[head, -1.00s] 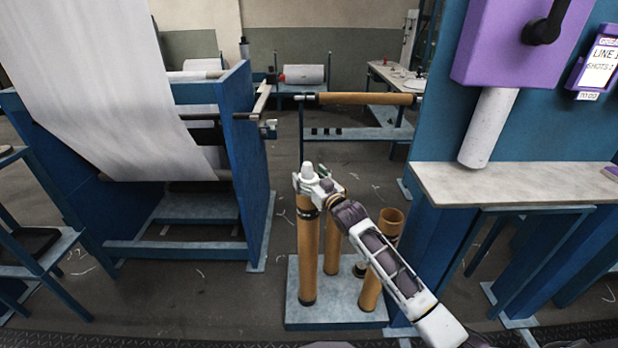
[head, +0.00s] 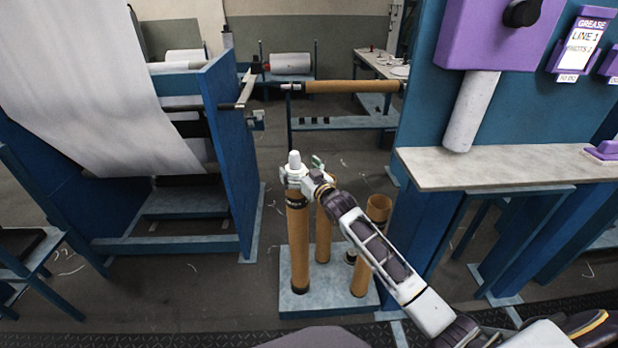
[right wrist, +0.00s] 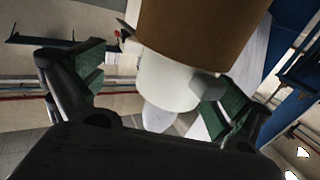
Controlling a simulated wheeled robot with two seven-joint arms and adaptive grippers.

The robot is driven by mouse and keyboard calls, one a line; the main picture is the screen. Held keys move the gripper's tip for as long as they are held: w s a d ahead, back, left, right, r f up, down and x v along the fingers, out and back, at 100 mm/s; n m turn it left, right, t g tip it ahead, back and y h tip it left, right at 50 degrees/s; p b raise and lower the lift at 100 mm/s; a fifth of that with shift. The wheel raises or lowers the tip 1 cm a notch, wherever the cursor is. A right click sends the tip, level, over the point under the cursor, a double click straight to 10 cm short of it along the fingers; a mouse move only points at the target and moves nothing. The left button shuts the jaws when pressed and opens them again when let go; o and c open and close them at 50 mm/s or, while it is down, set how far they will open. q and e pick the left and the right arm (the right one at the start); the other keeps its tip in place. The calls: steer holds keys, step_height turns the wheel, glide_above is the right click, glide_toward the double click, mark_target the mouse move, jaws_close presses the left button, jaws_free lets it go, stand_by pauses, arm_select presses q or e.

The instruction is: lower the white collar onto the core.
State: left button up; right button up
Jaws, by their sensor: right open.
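The white collar (head: 294,163) is upright at the top of a tall brown core (head: 298,240), on the left of a grey-blue base plate. My right gripper (head: 301,177) is at the collar's height, around it. In the right wrist view the picture is turned over, so the brown core (right wrist: 200,25) is above the white collar (right wrist: 165,82). The right gripper's green-padded fingers (right wrist: 150,92) are open on either side of the collar. A gap shows at the left finger; the right finger overlaps the collar's edge, and contact cannot be told. My left gripper is out of view.
Two other brown tubes (head: 377,212) stand on the base plate (head: 310,300) close to the core. A blue frame with a white fabric sheet (head: 90,90) is at the left. A purple machine (head: 490,35) above a grey shelf (head: 500,167) is at the right.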

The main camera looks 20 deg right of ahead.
steer(key=shift+s, duration=0.15)
steer(key=v, duration=1.1)
steer(key=shift+s+d, duration=0.2)
steer(key=shift+s, duration=0.1)
stand_by(1.3)
